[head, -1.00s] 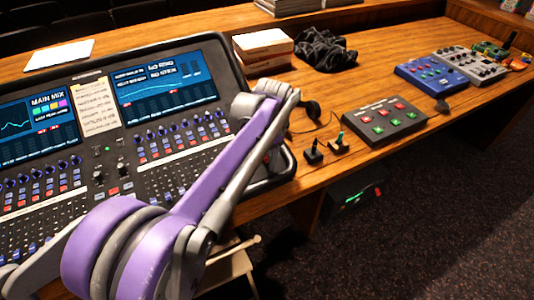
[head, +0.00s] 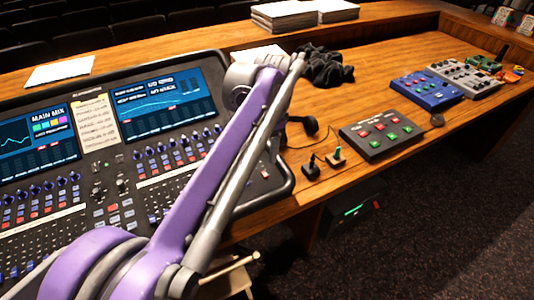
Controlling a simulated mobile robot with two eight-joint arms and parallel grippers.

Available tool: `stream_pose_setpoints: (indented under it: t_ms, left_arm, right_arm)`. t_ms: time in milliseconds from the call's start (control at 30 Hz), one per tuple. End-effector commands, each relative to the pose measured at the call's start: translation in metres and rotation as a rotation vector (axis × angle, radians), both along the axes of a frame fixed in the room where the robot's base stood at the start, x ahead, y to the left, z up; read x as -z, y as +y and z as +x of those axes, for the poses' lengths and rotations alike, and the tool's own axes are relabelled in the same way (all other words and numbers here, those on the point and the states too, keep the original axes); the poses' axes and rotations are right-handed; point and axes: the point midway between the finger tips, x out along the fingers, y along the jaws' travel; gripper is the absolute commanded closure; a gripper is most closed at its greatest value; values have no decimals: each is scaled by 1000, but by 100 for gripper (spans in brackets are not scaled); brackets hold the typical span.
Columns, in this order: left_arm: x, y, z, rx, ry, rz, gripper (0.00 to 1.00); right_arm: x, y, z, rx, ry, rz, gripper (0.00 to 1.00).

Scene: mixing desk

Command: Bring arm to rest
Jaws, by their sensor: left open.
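My left arm, purple and grey, rises from the bottom left across the mixing desk (head: 60,215). Its far grey joint (head: 262,72) stands over the desk's upper right corner. The part beyond that joint is mostly hidden by the arm itself, and the fingers of my left gripper cannot be made out clearly. Nothing is seen held by this arm. My right gripper and right arm are not in view.
Behind the joint lie a white-topped box (head: 258,53) and a dark crumpled cloth (head: 326,67).

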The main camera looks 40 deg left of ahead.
Motion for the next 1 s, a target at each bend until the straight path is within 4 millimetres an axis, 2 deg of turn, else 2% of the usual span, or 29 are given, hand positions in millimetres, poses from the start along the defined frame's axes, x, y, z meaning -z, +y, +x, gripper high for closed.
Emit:
stream_pose_setpoints:
  t_ms: [533,633,767,1000]
  left_arm:
    - [-1,0,0,0,0,0,40]
    - [0,-5,-4,-9,-12,-1,40]
    - [5,-25,-19,-53,-62,-5,40]
    - [38,-77,-73,-202,-218,-51,40]
  right_arm:
    - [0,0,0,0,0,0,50]
    - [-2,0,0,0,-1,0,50]
    - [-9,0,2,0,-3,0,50]
    - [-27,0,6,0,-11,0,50]
